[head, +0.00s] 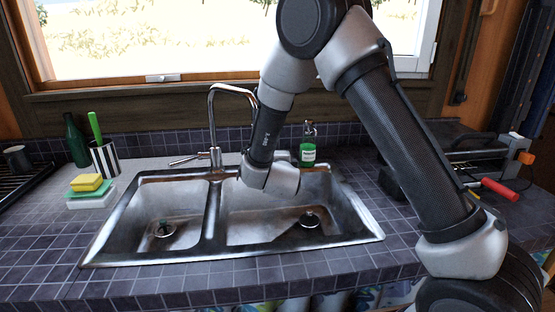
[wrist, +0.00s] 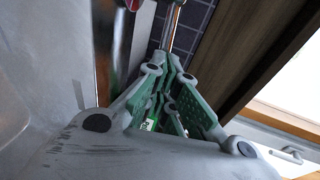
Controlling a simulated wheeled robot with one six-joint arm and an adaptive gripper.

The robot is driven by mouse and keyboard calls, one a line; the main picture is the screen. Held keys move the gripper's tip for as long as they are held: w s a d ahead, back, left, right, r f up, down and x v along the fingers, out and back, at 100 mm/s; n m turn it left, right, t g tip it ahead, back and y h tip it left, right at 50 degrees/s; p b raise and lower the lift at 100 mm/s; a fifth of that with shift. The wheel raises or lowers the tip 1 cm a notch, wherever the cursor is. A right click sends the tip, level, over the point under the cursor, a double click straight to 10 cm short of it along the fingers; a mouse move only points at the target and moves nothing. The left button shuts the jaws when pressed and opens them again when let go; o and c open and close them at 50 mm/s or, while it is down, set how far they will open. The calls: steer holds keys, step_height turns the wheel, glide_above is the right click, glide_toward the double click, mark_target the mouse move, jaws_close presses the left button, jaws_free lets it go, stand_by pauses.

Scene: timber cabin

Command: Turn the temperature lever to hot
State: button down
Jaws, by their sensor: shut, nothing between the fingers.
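The chrome tap (head: 214,130) stands behind the double sink, its spout arched to the right. The temperature lever (head: 186,160) is a thin metal rod pointing left from the tap's base. In the wrist view, my gripper (wrist: 172,60) is shut and empty, its green fingers together. A chrome rod (wrist: 173,26) shows just beyond the fingertips; I cannot tell whether it is the lever or another part of the tap, or whether the fingers touch it. In the head view, my wrist is over the sink, right of the tap, and hides the fingers.
The double sink (head: 210,230) is empty. A green soap bottle (head: 308,152) stands behind it at right. Yellow and green sponges (head: 88,183), a striped cup (head: 104,158) and a dark green bottle (head: 76,142) stand at left. A window (head: 150,40) is behind.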

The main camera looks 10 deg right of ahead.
steer(key=shift+w+d, duration=0.1)
steer(key=shift+w, duration=0.3)
stand_by(0.4)
steer(key=shift+d, duration=0.1)
